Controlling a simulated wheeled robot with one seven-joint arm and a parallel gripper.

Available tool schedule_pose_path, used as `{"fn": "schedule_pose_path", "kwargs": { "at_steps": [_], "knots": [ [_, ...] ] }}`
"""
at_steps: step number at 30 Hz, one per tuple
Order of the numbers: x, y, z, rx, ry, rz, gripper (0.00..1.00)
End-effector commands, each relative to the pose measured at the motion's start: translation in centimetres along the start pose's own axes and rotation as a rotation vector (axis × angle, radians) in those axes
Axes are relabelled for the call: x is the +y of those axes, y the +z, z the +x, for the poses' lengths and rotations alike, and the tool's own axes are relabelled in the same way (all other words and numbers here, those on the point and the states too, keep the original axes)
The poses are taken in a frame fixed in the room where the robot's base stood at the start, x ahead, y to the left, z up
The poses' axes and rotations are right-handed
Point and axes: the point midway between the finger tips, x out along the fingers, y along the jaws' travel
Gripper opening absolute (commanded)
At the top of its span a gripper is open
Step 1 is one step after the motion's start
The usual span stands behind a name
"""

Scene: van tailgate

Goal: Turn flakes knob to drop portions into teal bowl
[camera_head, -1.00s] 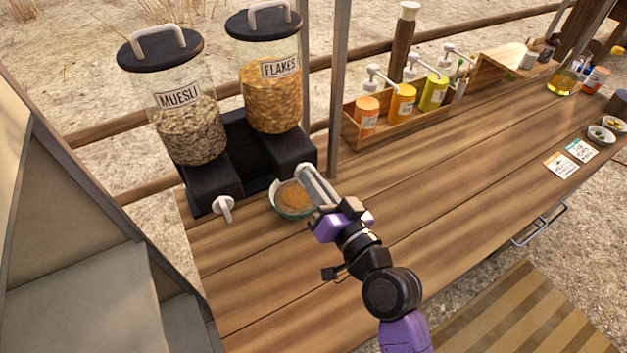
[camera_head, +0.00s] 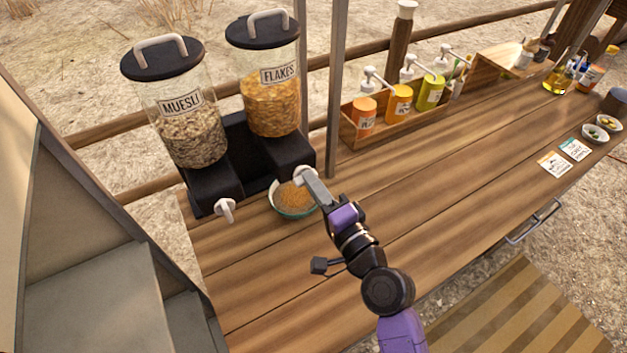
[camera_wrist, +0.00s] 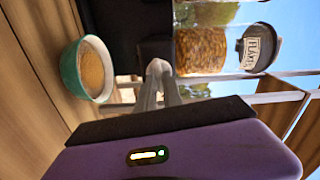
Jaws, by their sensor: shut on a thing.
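The flakes dispenser (camera_head: 271,104) is a clear canister of orange flakes with a black lid, on a black stand. Its white knob (camera_head: 303,176) faces me at the front of the stand. My gripper (camera_head: 306,178) is shut on this knob; the fingers hide part of it. In the wrist view the knob (camera_wrist: 157,68) shows between the fingertips. The teal bowl (camera_head: 291,213) stands on the counter below the flakes outlet, just left of my gripper, and holds brownish-orange flakes. The bowl also shows in the wrist view (camera_wrist: 70,70), at the left.
The muesli dispenser (camera_head: 180,115) stands left of the flakes, with its own white knob (camera_head: 226,208). A wooden caddy (camera_head: 352,134) with pump bottles is at the back, behind a metal post (camera_head: 336,90). The counter's middle (camera_head: 440,170) is clear.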

Motion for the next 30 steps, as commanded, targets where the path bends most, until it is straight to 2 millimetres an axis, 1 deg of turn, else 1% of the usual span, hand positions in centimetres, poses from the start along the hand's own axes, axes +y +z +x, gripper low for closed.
{"fn": "schedule_pose_path", "kwargs": {
  "at_steps": [3,10,26,27,29,30],
  "knots": [
    [0.11,-0.05,-0.06,0.001,0.003,0.061,0.00],
    [0.21,-0.02,-0.06,0.001,0.003,0.130,0.00],
    [0.29,-0.02,-0.06,0.001,0.003,0.149,0.00],
    [0.29,-0.03,-0.07,0.001,0.003,0.149,0.19],
    [0.27,-0.03,-0.06,0.001,0.003,0.149,0.30],
    [0.25,-0.03,-0.05,0.001,0.003,0.149,0.33]
  ]
}}
